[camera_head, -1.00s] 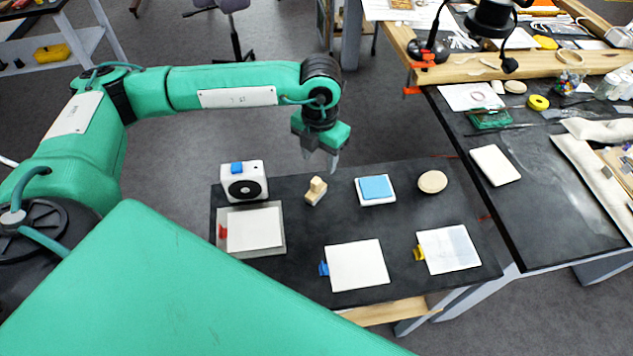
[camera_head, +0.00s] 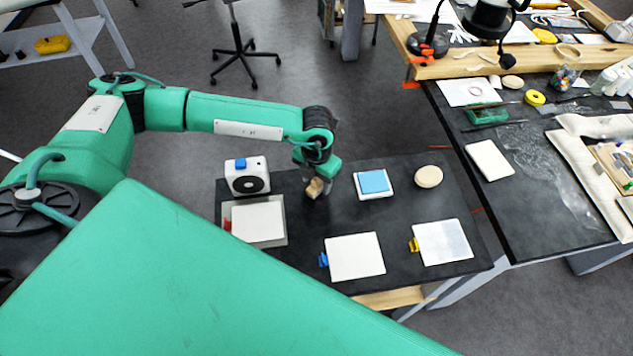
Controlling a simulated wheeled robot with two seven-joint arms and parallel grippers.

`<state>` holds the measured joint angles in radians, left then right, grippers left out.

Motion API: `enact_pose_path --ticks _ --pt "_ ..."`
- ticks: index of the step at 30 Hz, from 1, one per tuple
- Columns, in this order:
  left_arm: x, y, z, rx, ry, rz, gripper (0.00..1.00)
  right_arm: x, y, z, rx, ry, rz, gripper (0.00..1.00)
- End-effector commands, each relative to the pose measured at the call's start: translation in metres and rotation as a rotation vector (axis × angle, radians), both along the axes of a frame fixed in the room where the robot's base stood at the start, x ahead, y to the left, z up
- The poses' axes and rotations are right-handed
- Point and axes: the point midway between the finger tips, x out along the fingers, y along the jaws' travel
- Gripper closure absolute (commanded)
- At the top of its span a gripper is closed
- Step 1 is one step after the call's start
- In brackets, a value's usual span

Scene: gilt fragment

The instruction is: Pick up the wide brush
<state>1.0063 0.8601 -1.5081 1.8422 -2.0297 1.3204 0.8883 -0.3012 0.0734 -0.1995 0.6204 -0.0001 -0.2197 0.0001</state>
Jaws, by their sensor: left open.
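The wide brush (camera_head: 315,188), a small tan block-like piece, is on the dark table (camera_head: 306,226), between the white device and the blue-topped pad. My left gripper (camera_head: 318,186) is lowered right at the brush, with its jaws open. Its fingers are small and partly merge with the brush, so I cannot tell whether they touch it. My right gripper is not in view.
A white device with a blue button (camera_head: 247,176) stands close left of the gripper. A blue-topped white pad (camera_head: 374,183) and a round tan disc (camera_head: 428,176) lie to the right. White sheets lie on a tray (camera_head: 282,240) and in front. Bare table lies between them.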

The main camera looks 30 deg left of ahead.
Motion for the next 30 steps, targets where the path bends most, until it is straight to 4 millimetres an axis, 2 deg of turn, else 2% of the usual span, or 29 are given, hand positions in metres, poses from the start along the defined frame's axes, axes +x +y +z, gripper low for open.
enact_pose_path --ticks 3,9,11,23,26,30 --pt "0.000 0.000 0.000 0.000 0.000 0.000 0.51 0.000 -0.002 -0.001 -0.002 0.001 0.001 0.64" --pt "0.000 0.000 0.000 0.000 0.000 0.000 0.90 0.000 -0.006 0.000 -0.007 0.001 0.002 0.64" --pt "0.000 0.000 0.000 0.000 0.000 0.000 1.00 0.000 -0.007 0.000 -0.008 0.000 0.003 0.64" --pt "0.001 0.000 0.006 0.000 0.000 0.000 1.00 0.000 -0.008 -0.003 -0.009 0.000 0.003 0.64" --pt "0.001 0.000 0.015 0.000 -0.002 0.000 1.00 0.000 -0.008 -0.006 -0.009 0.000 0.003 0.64" --pt "0.001 0.000 0.039 -0.001 -0.005 0.000 1.00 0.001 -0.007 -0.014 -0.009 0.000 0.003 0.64"
